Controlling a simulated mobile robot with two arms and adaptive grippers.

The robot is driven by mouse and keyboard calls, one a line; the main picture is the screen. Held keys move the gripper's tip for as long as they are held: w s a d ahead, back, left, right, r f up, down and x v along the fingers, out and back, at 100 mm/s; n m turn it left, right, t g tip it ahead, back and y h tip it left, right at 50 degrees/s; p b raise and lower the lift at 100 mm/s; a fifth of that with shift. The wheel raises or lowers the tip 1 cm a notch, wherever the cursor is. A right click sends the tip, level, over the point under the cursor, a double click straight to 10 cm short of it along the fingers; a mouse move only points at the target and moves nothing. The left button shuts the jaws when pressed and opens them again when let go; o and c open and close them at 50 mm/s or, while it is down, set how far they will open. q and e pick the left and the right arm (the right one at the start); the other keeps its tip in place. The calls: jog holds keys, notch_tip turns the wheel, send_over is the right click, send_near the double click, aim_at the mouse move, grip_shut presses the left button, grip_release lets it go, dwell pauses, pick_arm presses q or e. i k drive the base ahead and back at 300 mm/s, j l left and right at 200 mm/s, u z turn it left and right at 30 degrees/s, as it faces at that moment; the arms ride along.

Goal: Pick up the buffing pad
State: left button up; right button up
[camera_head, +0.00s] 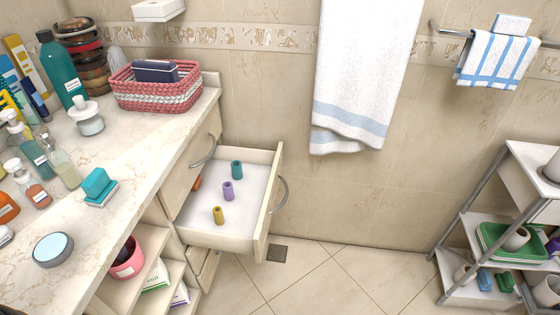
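No item in view is clearly marked as the buffing pad, so I cannot tell for certain which one it is. A flat round disc (53,249) with a pale blue top and a dark rim lies on the near part of the marble counter (130,165). A teal block (97,183) sits on a small white-edged base near the counter's front edge. A dark blue-grey block (155,72) rests in the red and white woven basket (158,93). Neither of my grippers is in view.
Several bottles, including a tall teal bottle (63,72), crowd the counter's left and back. An open drawer (229,215) juts out, holding small colored cylinders. A pink bucket (127,262) sits on the shelves below. A metal-framed rack (482,219) stands right. Floor between is clear.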

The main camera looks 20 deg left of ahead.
aim_at(98, 187)
jog(key=l+u, duration=0.2)
jog(key=u, duration=0.2)
jog(key=l+u, duration=0.15)
jog(key=u, duration=0.2)
jog(key=j+u, duration=0.1)
jog(key=u, duration=1.4)
